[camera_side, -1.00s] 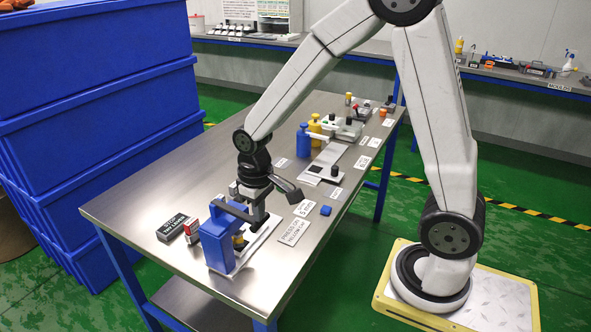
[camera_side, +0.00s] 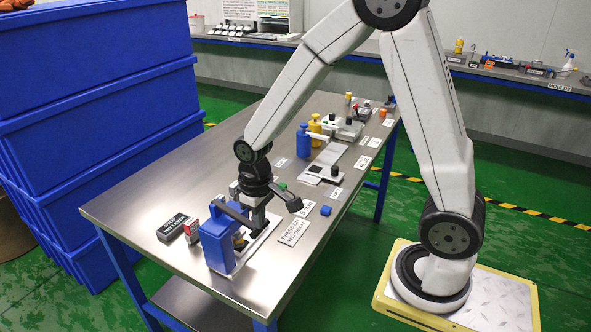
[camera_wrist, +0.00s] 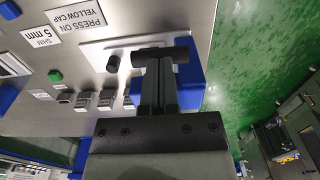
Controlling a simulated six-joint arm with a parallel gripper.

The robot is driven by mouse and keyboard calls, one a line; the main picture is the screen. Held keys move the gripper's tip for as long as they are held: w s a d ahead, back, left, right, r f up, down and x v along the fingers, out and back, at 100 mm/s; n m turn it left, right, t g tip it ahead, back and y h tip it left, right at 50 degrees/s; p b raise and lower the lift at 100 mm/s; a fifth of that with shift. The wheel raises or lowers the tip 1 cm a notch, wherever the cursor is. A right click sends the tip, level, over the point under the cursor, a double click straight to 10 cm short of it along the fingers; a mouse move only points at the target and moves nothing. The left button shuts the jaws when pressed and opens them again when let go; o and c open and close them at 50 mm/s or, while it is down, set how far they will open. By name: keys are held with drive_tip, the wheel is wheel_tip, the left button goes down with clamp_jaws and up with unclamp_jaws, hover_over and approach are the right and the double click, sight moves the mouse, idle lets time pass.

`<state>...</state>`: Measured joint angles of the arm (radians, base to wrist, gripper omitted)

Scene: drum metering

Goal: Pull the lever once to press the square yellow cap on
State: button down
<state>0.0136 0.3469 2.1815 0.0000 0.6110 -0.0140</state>
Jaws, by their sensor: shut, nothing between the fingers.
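The blue press (camera_side: 216,244) stands on a white base plate at the near end of the steel table. Its dark lever (camera_side: 232,212) reaches from the top of the press toward my gripper (camera_side: 257,224). In the wrist view my gripper (camera_wrist: 158,72) is shut and empty, its fingertips at or very near the dark lever bar (camera_wrist: 150,56); I cannot tell whether they touch. The blue press also shows behind the fingers (camera_wrist: 191,85). A small yellowish piece (camera_side: 239,240), probably the yellow cap, sits under the lever, partly hidden; its seating cannot be told.
A "PRESS ON YELLOW CAP" label (camera_side: 293,232) lies right of the press, with a blue block (camera_side: 325,210) beyond it. A black box (camera_side: 172,228) and a red-and-white item (camera_side: 191,231) stand left.

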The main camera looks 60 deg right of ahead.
drive_tip(key=shift+s+f, duration=0.15)
drive_tip(key=shift+f, duration=0.3)
idle(0.3)
drive_tip(key=shift+r, duration=3.55)
drive_tip(key=s+f+t, duration=0.2)
drive_tip(key=s+f, duration=0.1)
drive_tip(key=s, duration=0.4)
drive_tip(key=shift+a+f+t, duration=0.25)
drive_tip(key=shift+f+t, duration=0.05)
